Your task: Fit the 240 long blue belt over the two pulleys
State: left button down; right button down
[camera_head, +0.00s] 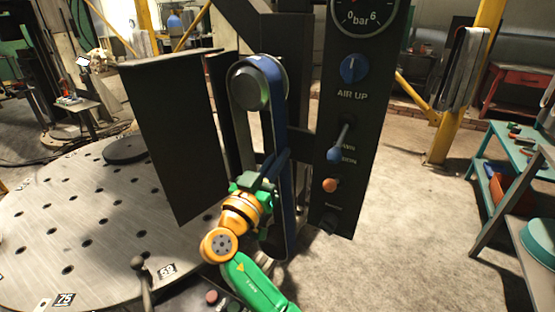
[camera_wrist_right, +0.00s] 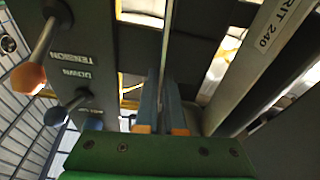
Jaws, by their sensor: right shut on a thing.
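The blue belt (camera_head: 279,115) stands upright as a long loop, with its top around the grey upper pulley (camera_head: 250,89). Its bottom end hangs low behind my right arm. The lower pulley is hidden, so I cannot tell whether the belt is around it. My right gripper (camera_head: 272,168) is at the belt's right run, about midway down. In the right wrist view, my right gripper (camera_wrist_right: 163,108) is shut on this run, seen edge-on as a thin strip between the fingers. The other run shows its grey inner face (camera_wrist_right: 268,45), printed with "GRIT 240". My left gripper is not in view.
A dark control panel (camera_head: 349,110) stands close right of the belt, with a blue-knobbed lever (camera_head: 338,145) and an orange knob (camera_head: 330,185). A black plate (camera_head: 171,135) stands left. A round perforated table (camera_head: 85,215) lies lower left. Belts (camera_head: 465,65) hang on a yellow post.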

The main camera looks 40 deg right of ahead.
dwell(0.4)
jog(key=shift+b, duration=0.5)
jog(key=c, duration=0.6)
grip_release()
jog(key=shift+a, duration=0.1)
jog(key=b+v, duration=0.1)
jog(key=v, duration=0.1)
jog(key=r+v, duration=0.1)
jog(key=v, duration=0.1)
jog(key=b+v, duration=0.1)
jog(key=v, duration=0.1)
jog(key=shift+s+a+r+b, duration=0.2)
jog(key=shift+a+b, duration=0.15)
jog(key=shift+a, duration=0.15)
